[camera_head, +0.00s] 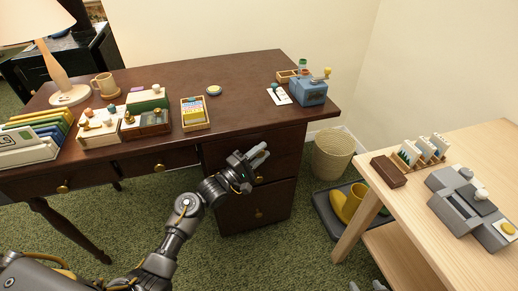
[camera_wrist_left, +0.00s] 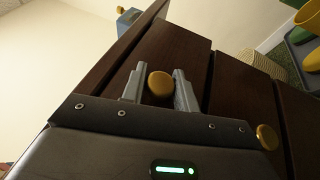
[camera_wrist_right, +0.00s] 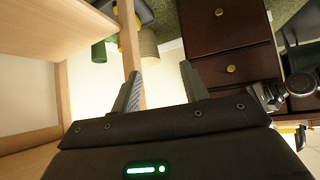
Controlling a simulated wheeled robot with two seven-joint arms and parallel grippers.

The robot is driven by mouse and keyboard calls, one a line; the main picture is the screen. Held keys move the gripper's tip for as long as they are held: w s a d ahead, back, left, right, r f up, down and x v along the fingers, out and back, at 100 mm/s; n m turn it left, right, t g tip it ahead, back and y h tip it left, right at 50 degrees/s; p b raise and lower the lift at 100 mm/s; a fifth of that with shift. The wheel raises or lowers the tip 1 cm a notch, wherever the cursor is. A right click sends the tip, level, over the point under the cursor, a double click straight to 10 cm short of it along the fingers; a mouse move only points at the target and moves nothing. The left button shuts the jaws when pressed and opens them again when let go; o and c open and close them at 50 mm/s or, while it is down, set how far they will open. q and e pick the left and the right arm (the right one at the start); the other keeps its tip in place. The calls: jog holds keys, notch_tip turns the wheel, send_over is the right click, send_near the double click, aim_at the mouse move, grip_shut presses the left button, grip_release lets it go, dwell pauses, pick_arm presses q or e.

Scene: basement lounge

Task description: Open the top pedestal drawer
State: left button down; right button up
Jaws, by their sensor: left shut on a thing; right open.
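The dark wooden desk's pedestal (camera_head: 283,195) has stacked drawers with round brass knobs. My left gripper (camera_head: 257,156) is at the upper front of the pedestal. In the left wrist view its two fingers (camera_wrist_left: 160,88) are shut around a brass knob (camera_wrist_left: 160,84) on the top drawer front (camera_wrist_left: 178,50). A lower drawer's knob (camera_wrist_left: 267,137) shows to the right in that view. The hand hides the top knob in the head view. I see no clear opening at the top drawer. My right gripper (camera_wrist_right: 158,90) is open and empty, facing the pedestal's side of the room.
A wicker basket (camera_head: 332,153) and a tray with yellow boots (camera_head: 347,203) stand right of the pedestal. A light wooden table (camera_head: 435,270) is at the right. Card boxes, a lamp (camera_head: 68,95) and a blue device (camera_head: 308,92) stand on the desk.

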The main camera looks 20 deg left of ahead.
jog(key=s+d+f+m+g+h+p, duration=0.1)
jog(key=s+d+f+g+h+p, duration=0.15)
jog(key=s+d+g, duration=0.45)
notch_tip(320, 180, down, 13)
jog(key=a+p, duration=0.2)
jog(key=p, duration=0.4)
pick_arm(q)
jog(key=s+d+p, duration=0.2)
jog(key=s+d, duration=0.4)
jog(key=s, duration=0.4)
jog(key=s+d+p, duration=0.2)
jog(key=s+d, duration=0.5)
jog(key=s, duration=0.3)
jog(key=shift+s+p, duration=0.2)
jog(key=shift+p, duration=0.1)
pick_arm(e)
jog(key=s+d+f, duration=0.4)
jog(key=s+f, duration=0.5)
jog(key=f, duration=0.3)
jog(key=shift+d+f, duration=0.15)
jog(key=shift+f, duration=0.15)
pick_arm(q)
jog(key=c, duration=1.1)
grip_release()
jog(key=shift+o, duration=0.2)
